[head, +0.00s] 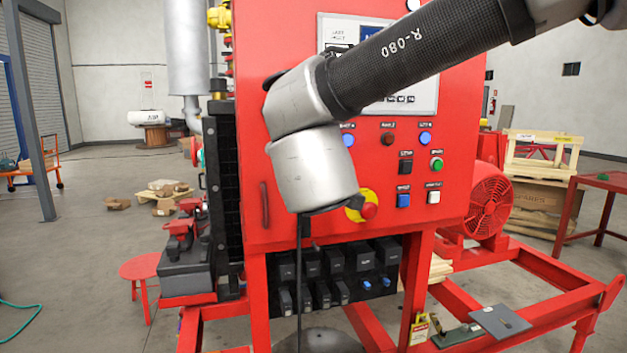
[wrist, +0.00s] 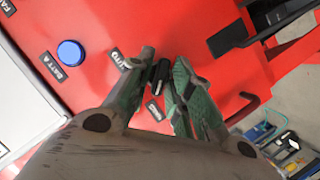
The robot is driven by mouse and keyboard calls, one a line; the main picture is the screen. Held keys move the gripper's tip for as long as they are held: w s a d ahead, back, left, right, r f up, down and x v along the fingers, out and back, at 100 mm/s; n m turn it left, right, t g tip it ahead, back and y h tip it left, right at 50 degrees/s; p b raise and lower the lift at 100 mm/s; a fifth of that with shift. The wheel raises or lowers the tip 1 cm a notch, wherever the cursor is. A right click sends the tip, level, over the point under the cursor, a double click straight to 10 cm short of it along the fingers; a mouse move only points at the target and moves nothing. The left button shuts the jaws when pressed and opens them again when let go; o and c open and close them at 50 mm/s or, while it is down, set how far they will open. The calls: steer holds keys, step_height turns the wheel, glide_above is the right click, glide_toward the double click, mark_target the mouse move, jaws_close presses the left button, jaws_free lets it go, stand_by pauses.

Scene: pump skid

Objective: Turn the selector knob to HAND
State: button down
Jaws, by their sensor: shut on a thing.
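The selector knob (wrist: 161,75), small and black, stands on the red panel (wrist: 100,28) in the wrist view. My gripper (wrist: 163,68) has its two greenish fingers on either side of the knob and is shut on it. Small black labels sit beside the fingers, one at the upper left (wrist: 120,57) and one below (wrist: 155,109); I cannot read them surely, nor tell which position the knob points to. In the head view my grey wrist hides the knob and the gripper in front of the red cabinet (head: 255,215).
A blue lamp (wrist: 70,52) marked BATT A is left of the fingers. In the head view a red emergency stop (head: 369,211) on a yellow base is close to my wrist. Several lamps and buttons are to its right. A red fan guard (head: 490,205) stands beyond the cabinet.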

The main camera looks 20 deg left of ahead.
steer(key=shift+n+t, duration=0.3)
steer(key=shift+n, duration=0.2)
stand_by(0.3)
steer(key=c, duration=1.5)
jaws_free()
steer(key=v, duration=1.2)
steer(key=shift+a+f, duration=0.1)
steer(key=shift+a, duration=0.1)
